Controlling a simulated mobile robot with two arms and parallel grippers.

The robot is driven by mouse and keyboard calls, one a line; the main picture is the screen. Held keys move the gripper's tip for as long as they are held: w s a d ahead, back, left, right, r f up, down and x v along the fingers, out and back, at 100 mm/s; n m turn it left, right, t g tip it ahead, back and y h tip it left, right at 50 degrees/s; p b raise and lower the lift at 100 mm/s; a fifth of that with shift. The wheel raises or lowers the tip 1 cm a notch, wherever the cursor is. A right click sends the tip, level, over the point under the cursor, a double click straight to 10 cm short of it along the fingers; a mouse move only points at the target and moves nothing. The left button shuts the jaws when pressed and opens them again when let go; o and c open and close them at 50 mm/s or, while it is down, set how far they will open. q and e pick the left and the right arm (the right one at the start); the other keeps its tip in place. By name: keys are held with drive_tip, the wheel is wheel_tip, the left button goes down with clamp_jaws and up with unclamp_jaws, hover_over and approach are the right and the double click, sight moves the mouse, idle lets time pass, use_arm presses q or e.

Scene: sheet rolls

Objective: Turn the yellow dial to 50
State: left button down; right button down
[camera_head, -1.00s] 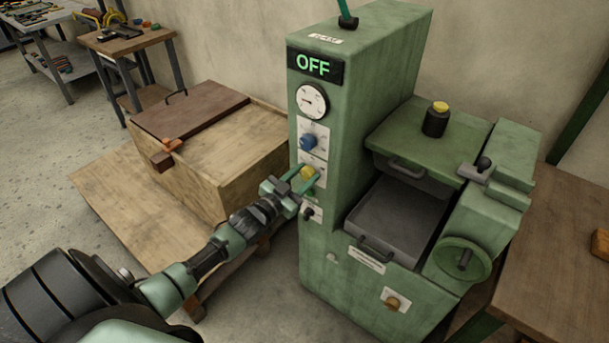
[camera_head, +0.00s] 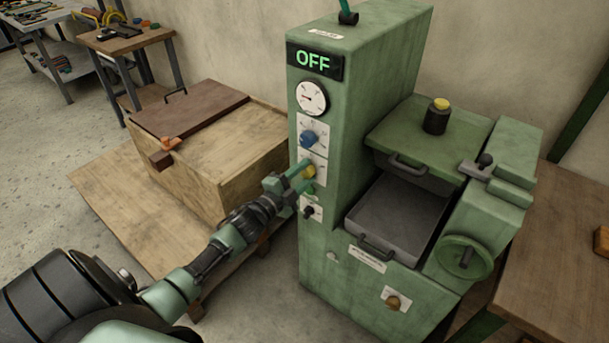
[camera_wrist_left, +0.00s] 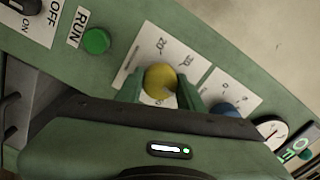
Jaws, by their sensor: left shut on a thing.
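The yellow dial (camera_head: 309,172) is on the front of the green machine (camera_head: 335,210), below the blue dial (camera_head: 308,138). My left gripper (camera_head: 303,172) is at the yellow dial, with its fingers shut on the dial's sides. In the left wrist view the yellow dial (camera_wrist_left: 160,83) sits between the two green fingertips, on a white scale plate (camera_wrist_left: 150,55). Marks that look like 20 and 30 can be read there; the rest of the scale and the dial's pointer are hidden or unclear. The display (camera_head: 314,62) reads OFF. My right gripper is not in view.
A green RUN button (camera_wrist_left: 96,41) and a black ON/OFF switch (camera_head: 309,211) are close to the dial. A round gauge (camera_head: 311,98) is above the blue dial. A wooden crate (camera_head: 215,150) stands left of the machine, and a wooden table (camera_head: 560,260) stands right.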

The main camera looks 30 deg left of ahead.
use_arm(q)
drive_tip(key=m+b, duration=0.2)
drive_tip(key=m, duration=0.3)
drive_tip(key=shift+f+m, duration=0.15)
drive_tip(key=shift+m, duration=0.25)
drive_tip(key=m+b, duration=0.2)
drive_tip(key=m, duration=0.3)
drive_tip(key=shift+m, duration=0.3)
drive_tip(key=c, duration=0.9)
unclamp_jaws()
drive_tip(key=shift+s, duration=0.15)
drive_tip(key=s+b, duration=0.1)
drive_tip(key=s, duration=0.6)
drive_tip(key=shift+s+a, duration=0.3)
